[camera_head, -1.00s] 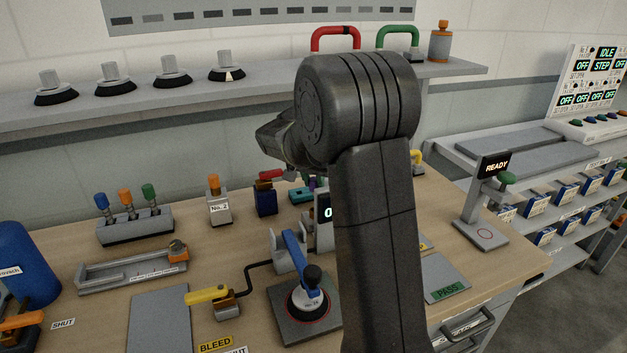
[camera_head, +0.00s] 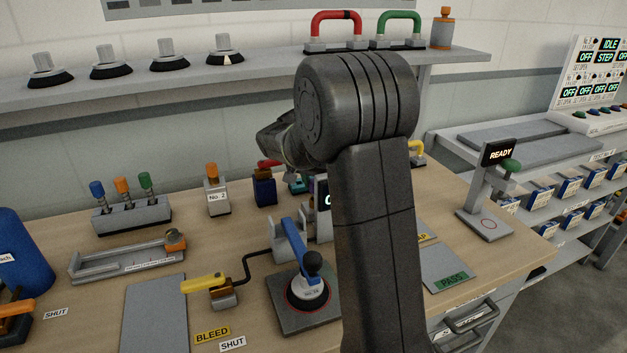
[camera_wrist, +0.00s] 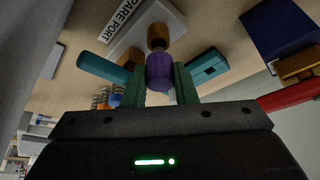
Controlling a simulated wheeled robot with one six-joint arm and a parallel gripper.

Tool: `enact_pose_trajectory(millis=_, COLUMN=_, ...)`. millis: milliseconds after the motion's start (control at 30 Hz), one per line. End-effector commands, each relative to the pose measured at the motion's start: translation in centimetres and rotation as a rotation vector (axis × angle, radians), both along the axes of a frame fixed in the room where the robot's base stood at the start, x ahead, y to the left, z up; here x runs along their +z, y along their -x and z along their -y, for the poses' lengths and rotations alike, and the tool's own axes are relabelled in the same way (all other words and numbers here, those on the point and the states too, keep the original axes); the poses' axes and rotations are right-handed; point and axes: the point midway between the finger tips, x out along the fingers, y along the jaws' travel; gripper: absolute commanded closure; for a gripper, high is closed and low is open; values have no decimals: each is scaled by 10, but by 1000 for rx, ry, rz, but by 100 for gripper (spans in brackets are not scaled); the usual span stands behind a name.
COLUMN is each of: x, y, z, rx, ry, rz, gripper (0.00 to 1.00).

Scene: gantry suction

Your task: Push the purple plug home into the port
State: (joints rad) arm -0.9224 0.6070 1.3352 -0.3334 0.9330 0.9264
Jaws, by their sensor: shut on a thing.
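In the wrist view, the two fingers of my gripper (camera_wrist: 162,88) are closed on the purple plug (camera_wrist: 159,70). A brass-coloured round piece (camera_wrist: 158,37) is in line with the plug's far end. Beyond it is a pale block labelled as the spare port (camera_wrist: 165,13). I cannot tell whether the brass piece belongs to the plug or the port, or how deep the plug sits. In the head view my arm hides the gripper, the plug and the port.
Teal pieces flank the fingers, at left (camera_wrist: 100,67) and right (camera_wrist: 208,67). A dark blue block (camera_wrist: 280,30) is at upper right. In the head view, a blue-levered device (camera_head: 304,275) and a yellow-handled valve (camera_head: 212,287) stand on the bench left of my arm.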

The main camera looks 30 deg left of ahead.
Motion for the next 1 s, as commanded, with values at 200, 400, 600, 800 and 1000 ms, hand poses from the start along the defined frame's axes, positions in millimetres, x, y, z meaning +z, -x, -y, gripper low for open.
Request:
enact_pose_trajectory(millis=200, x=1, y=0, z=0, rx=0, ry=0, rz=0, gripper=97)
enact_pose_trajectory(millis=400, x=-3, y=0, z=0, rx=0, ry=0, rz=0, gripper=97)
enact_pose_trajectory(millis=600, x=-10, y=0, z=0, rx=0, ry=0, rz=0, gripper=97)
enact_pose_trajectory(millis=800, x=-17, y=0, z=0, rx=0, ry=0, rz=0, gripper=97)
enact_pose_trajectory(millis=1000, x=-24, y=0, z=0, rx=0, ry=0, rz=0, gripper=97)
